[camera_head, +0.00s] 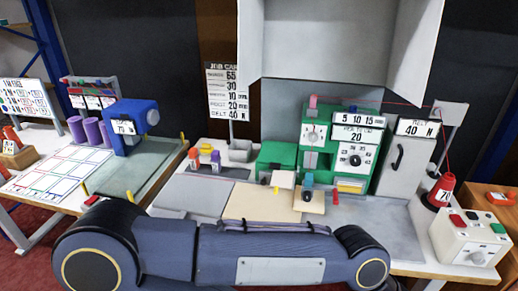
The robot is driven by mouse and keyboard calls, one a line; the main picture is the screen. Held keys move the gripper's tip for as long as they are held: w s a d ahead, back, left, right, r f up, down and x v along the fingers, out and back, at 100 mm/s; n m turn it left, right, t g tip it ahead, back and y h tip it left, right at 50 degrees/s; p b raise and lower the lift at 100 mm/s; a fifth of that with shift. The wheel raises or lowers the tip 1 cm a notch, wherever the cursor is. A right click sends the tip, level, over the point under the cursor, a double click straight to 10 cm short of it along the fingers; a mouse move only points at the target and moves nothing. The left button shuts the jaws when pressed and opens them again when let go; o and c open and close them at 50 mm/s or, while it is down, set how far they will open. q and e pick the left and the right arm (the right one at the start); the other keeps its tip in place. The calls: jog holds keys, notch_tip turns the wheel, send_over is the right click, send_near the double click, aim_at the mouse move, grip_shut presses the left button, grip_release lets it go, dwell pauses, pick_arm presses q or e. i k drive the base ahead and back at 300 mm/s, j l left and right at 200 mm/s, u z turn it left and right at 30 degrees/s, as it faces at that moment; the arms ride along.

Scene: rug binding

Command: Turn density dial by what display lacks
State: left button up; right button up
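The green binding machine (312,160) stands on the right-hand table. A display panel (357,134) on its front reads 20, with small print above that seems to say per 10 cm. Below it is a round dial (355,160) with numbers around it, too small to read surely. A second round dial (314,132) is on the machine's left part. A strip (359,119) on top reads 5 10 15. The job card (228,90) hangs behind, with 65, 30, 10, 20 and 40 among its lines. Neither gripper shows; only my arm links cross the bottom.
A grey box (408,160) with a black handle and a 40 N sign stands right of the machine. Further right are a red cone (440,192) and a white control box (468,238). A blue machine (133,126) stands on the left table.

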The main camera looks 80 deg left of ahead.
aim_at(355, 160)
jog(key=k+j+u, duration=0.1)
jog(key=u, duration=2.25)
